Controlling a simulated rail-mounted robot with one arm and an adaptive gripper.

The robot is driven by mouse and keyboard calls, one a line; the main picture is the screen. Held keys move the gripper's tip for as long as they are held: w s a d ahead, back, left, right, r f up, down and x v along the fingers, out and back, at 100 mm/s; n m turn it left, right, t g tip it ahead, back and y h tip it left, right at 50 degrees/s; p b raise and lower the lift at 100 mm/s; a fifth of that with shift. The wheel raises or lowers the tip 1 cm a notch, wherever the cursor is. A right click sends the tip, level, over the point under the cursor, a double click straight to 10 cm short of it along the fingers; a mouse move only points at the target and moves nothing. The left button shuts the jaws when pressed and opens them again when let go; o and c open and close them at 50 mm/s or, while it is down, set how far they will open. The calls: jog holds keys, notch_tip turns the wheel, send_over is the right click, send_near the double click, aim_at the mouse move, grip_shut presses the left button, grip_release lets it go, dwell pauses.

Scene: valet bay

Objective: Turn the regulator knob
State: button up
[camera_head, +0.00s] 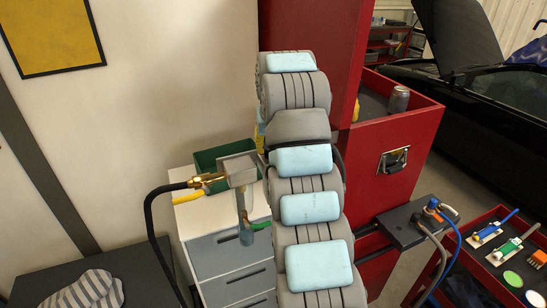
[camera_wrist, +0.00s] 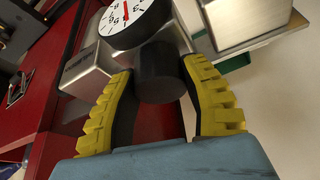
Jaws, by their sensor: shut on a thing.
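The black regulator knob (camera_wrist: 160,80) is in the upper middle of the wrist view, beneath a round white gauge (camera_wrist: 130,20) with a red needle. My gripper (camera_wrist: 158,66) has one yellow ribbed finger on each side of the knob and is shut on it. The silver regulator body (camera_wrist: 98,66) shows behind. In the head view my arm hides the knob and most of the gripper. A grey metal block (camera_head: 238,168) with a brass fitting (camera_head: 207,180) and a black hose shows left of my arm.
A white drawer cabinet (camera_head: 200,222) with a green bin (camera_head: 213,156) stands behind the metal block. A red cabinet with an open drawer (camera_head: 408,130) is right of my arm. A red tool cart (camera_head: 480,250) is at lower right. A striped cloth (camera_head: 92,290) lies on a dark surface at lower left.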

jog(key=m+h+b, duration=0.1)
jog(key=m+b, duration=0.2)
jog(key=shift+a+f, duration=0.1)
jog(key=shift+f, duration=0.1)
jog(key=shift+m+h, duration=0.3)
jog(key=shift+m, duration=0.2)
jog(key=shift+r+b, duration=0.1)
jog(key=shift+b, duration=0.2)
jog(key=o, duration=1.2)
jog(key=shift+r, duration=0.1)
jog(key=shift+d+p, duration=0.2)
jog(key=shift+p, duration=0.2)
